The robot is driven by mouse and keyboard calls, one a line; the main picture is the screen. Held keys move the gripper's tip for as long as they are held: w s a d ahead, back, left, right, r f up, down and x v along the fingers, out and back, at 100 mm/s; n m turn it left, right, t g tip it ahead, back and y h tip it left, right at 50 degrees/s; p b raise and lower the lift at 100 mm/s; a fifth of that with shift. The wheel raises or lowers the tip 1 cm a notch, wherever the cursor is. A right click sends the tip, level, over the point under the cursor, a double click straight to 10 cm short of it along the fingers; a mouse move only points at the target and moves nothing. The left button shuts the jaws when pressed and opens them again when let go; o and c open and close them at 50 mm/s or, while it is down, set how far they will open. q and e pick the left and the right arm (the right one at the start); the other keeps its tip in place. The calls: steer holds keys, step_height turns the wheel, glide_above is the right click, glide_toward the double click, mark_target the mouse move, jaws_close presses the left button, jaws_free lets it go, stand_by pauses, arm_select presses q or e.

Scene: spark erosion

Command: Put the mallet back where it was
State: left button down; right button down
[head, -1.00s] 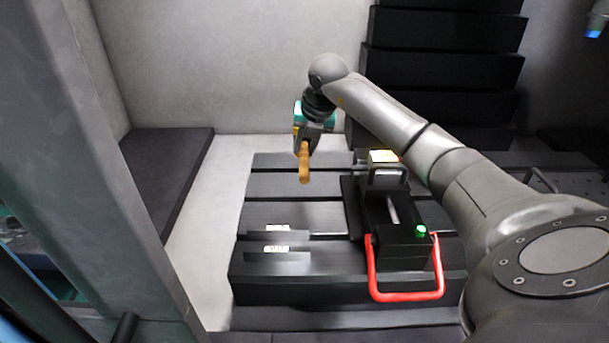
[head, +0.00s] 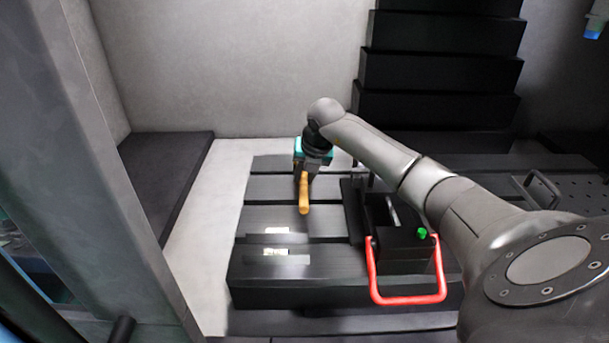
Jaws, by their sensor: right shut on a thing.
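The mallet (head: 304,193) shows as a light wooden handle with a teal head partly seen behind my right gripper (head: 305,174). My right gripper is shut on the mallet, over the back left part of the dark slotted table (head: 325,218). The handle points toward the camera and slightly down. I cannot tell whether the mallet touches the table. The jaw tips are small and partly hidden by the mallet and the wrist. My left gripper is not in view.
A black vise-like block with a red handle (head: 407,299) and a green knob (head: 421,233) stands right of the mallet, partly under my right arm. Two small bright plates (head: 276,252) lie on the table's left. A dark stepped cover (head: 440,85) rises behind. A grey pillar stands left.

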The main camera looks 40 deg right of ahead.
steer(key=c, duration=0.7)
jaws_free()
steer(key=shift+s+r, duration=0.1)
steer(key=shift+r, duration=0.35)
steer(key=p+v, duration=0.1)
steer(key=v, duration=1)
steer(key=shift+s+a+r, duration=0.1)
steer(key=shift+a+r, duration=0.05)
